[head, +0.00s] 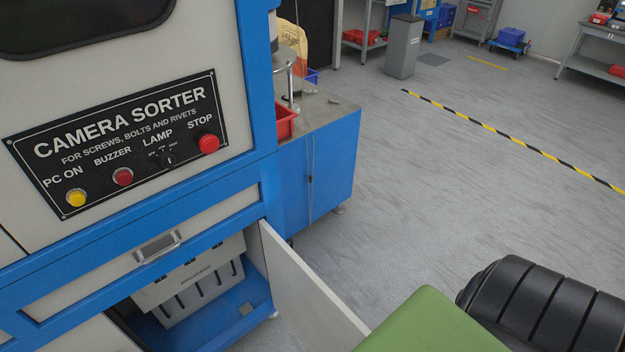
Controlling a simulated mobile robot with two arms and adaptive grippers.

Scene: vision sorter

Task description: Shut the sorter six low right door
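The camera sorter (245,90) fills the left side of the head view, a blue frame with pale panels. Its low right door (308,295) is a pale panel standing open, swung out from a hinge at the right edge of the low opening. Inside the opening, a pale slotted unit (200,290) shows above a blue floor. The door's near lower end is partly hidden behind a green part of my own body at the bottom right. Neither gripper is in view.
A control panel (120,140) with yellow and red buttons is on the sorter's front. A blue cabinet (325,165) with a red bin (285,122) adjoins the sorter. Grey floor (430,190) right of the door is clear up to a yellow-black line (510,138).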

